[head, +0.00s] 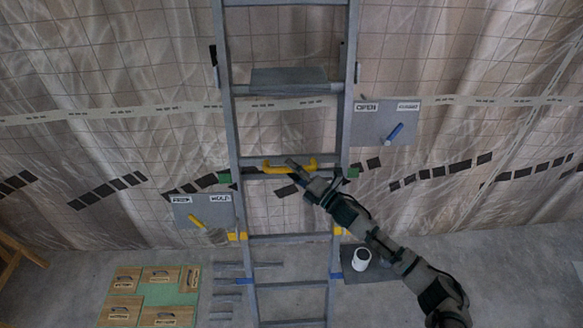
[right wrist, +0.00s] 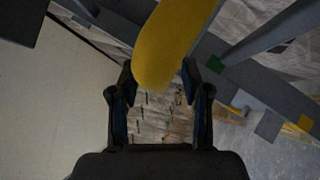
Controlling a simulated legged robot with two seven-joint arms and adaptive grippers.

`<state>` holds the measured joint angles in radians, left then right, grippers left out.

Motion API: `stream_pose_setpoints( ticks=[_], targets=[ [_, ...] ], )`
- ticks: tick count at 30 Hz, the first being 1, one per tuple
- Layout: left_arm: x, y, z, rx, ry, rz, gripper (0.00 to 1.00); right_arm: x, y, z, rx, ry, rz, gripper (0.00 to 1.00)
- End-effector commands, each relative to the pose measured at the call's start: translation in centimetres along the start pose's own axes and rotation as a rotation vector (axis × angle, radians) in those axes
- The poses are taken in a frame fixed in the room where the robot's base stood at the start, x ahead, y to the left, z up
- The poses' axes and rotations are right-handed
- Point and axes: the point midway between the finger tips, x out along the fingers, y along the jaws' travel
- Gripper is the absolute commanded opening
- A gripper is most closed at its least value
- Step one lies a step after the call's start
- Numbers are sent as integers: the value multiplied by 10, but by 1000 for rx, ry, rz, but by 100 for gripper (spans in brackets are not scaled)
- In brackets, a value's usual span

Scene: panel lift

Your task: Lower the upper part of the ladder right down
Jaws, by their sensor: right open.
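The grey ladder (head: 233,130) stands upright in the middle of the head view, against a plastic-draped wall. A yellow handle (head: 272,165) sits on one of its rungs, between green marks on the side rails. My right gripper (head: 297,170) is at the right part of this handle. In the right wrist view the fingers (right wrist: 158,85) are open, with the rounded yellow handle (right wrist: 170,45) reaching down between or in front of them. I cannot tell whether they touch it. My left gripper is not in view.
A grey panel with a yellow lever (head: 195,221) is left of the ladder. Another with a blue lever (head: 395,132) is to the right. A white cup (head: 361,259) stands low right. Wooden blocks lie on a green mat (head: 153,295) at lower left.

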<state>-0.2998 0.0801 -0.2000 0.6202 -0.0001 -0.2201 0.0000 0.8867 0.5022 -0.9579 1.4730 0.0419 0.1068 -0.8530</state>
Motion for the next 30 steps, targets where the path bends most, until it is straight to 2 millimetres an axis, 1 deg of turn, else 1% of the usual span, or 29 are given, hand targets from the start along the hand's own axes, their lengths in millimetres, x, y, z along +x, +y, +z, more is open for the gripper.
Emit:
stream_pose_setpoints(
  ticks=[3,9,10,11,12,14,15,22,25,28,30],
  targets=[
    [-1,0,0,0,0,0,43,4,0,0,0,0,0,48],
    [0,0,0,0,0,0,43,3,0,0,0,0,0,48],
    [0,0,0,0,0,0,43,3,0,0,0,0,0,42],
    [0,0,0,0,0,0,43,3,0,0,0,0,0,35],
    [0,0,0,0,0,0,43,3,0,0,0,0,0,25],
    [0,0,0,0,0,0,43,3,0,0,0,0,-1,10],
    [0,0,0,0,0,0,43,3,-1,0,0,0,-1,0],
    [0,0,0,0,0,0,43,3,-2,0,1,-1,-2,0],
    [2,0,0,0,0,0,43,2,-5,-1,1,-1,-3,0],
    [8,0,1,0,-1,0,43,-2,-15,-5,2,-1,-4,0],
    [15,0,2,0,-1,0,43,-7,-26,-10,4,-1,-6,0]
  ],
)
